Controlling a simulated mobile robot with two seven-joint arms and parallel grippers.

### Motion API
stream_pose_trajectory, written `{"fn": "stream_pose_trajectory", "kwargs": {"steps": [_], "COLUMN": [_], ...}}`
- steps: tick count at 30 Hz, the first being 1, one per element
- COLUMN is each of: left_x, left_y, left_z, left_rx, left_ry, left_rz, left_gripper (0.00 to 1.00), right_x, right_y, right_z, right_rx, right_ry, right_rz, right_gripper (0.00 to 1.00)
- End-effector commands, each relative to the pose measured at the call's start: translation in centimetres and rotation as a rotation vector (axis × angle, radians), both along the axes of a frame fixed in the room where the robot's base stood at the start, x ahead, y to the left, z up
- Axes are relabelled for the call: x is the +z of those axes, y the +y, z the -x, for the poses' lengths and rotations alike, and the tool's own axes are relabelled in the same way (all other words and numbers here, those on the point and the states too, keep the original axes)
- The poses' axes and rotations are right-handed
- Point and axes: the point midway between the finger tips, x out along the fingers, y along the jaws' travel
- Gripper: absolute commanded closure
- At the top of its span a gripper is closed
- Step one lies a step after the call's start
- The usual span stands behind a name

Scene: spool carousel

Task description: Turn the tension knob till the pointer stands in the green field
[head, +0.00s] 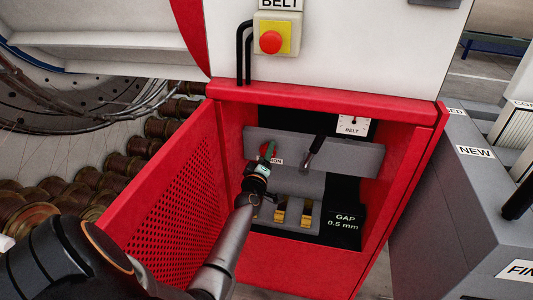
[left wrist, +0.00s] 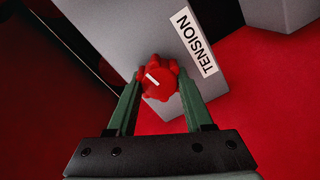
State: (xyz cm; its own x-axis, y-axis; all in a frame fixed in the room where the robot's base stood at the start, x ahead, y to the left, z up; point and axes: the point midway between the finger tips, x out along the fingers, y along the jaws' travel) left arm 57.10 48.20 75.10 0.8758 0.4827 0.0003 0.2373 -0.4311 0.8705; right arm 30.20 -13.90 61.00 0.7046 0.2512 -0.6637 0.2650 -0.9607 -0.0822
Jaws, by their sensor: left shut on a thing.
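The red tension knob (left wrist: 158,80) shows in the left wrist view, lobed, with a white line across its face. It sits on the grey panel (left wrist: 120,22) beside the TENSION label (left wrist: 194,42). My left gripper (left wrist: 160,84) has its green fingers on either side of the knob and is shut on it. In the head view the left gripper (head: 268,153) reaches into the red cabinet and partly hides the knob and label. My right gripper is out of view.
A black lever (head: 314,148) stands on the panel right of the knob. Brass-coloured parts (head: 293,213) and a GAP 0.5 mm sign (head: 344,221) are below. The open red perforated door (head: 175,190) borders the left. A red button (head: 270,42) is above.

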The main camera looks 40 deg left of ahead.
Motion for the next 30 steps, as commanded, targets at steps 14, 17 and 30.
{"fn": "stream_pose_trajectory", "kwargs": {"steps": [14,17,30], "left_x": [0.1,0.0,0.4], "left_y": [0.0,0.0,-2.7], "left_z": [0.0,0.0,4.8], "left_rx": [0.0,0.0,-0.002], "left_ry": [0.0,0.0,0.004], "left_rz": [-0.002,-0.001,-0.001], "left_gripper": [0.19,0.19,0.19], "right_x": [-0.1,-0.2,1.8], "right_y": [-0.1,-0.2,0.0], "right_z": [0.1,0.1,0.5], "right_rx": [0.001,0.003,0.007], "right_ry": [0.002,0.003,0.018], "right_rz": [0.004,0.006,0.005], "right_gripper": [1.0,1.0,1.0]}}
